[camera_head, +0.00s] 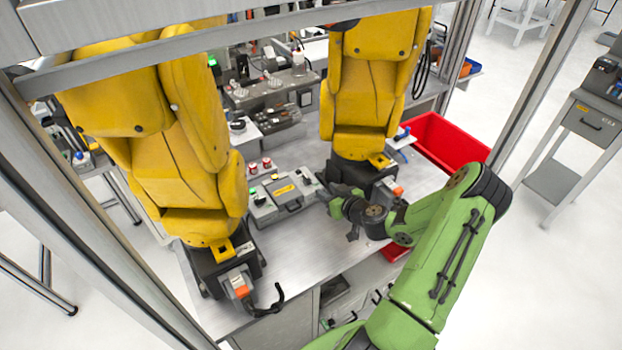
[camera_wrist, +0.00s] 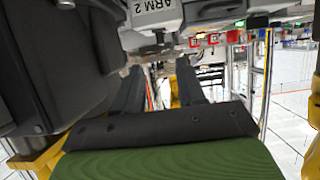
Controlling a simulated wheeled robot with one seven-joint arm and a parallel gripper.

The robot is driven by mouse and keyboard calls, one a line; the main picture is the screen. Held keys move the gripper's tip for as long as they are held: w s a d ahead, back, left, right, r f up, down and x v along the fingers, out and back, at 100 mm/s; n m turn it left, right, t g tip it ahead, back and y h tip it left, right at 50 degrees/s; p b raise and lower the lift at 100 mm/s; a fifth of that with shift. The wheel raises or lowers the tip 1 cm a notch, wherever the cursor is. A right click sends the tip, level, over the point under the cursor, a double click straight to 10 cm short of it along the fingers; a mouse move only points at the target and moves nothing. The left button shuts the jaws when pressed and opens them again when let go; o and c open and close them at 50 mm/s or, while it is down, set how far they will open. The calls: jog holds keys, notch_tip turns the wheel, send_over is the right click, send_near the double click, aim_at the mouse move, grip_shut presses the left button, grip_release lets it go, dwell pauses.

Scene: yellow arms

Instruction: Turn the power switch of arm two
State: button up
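Two yellow arms stand on the bench in the head view; the right one (camera_head: 365,95) has a black base. A grey control box (camera_head: 285,196) with a yellow label stands between them. In the wrist view, the "ARM 2" label (camera_wrist: 157,10) is on a grey housing at the top. A small grey and dark part (camera_wrist: 158,47) sits under that label; I cannot tell whether it is the power switch. My gripper (camera_head: 336,206) is close to the box's right end. In the wrist view (camera_wrist: 157,78) its fingers are apart, with nothing visibly held between them.
The right arm's black base is close to my gripper and fills the left of the wrist view (camera_wrist: 60,65). A red bin (camera_head: 440,140) stands behind my arm. Metal frame posts surround the cell. Bare bench (camera_head: 305,235) lies in front of the box.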

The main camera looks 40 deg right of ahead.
aim_at(310, 181)
jog(key=p+x, duration=0.1)
jog(key=x, duration=0.9)
jog(key=shift+f, duration=0.1)
grip_shut()
